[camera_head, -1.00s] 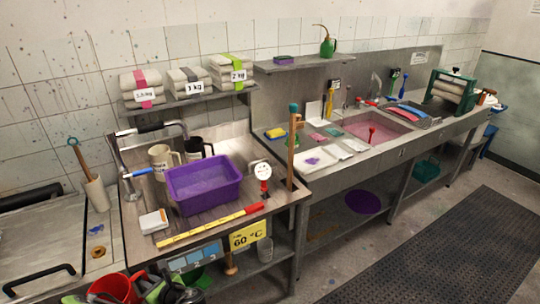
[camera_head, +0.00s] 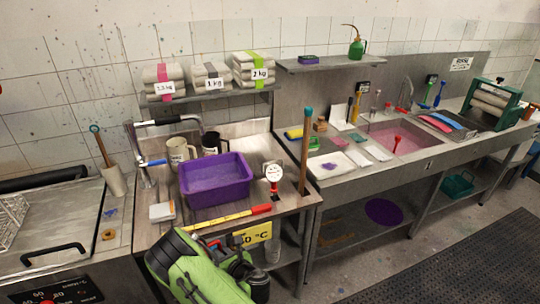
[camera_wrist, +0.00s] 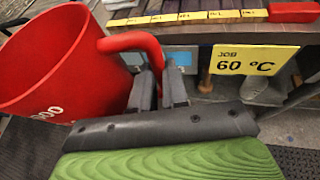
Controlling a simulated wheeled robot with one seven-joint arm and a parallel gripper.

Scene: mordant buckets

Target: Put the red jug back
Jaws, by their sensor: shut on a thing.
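The red jug (camera_wrist: 45,60) fills the left of the wrist view, with white marking partly cut off on its side. My gripper (camera_wrist: 160,85) is shut on the jug's red handle (camera_wrist: 140,45), near its curved end. The jug appears upright or slightly tilted, in front of the bench edge. In the head view my green arm covers the area in front of the bench, and the jug is hidden there.
A steel bench holds a purple tub (camera_head: 215,180), two mugs (camera_head: 178,152), a dial gauge (camera_head: 273,173) and a yellow ruler (camera_head: 225,218) along its front edge. A yellow 60 °C sign (camera_wrist: 250,60) hangs below. A sink (camera_head: 400,137) stands at right.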

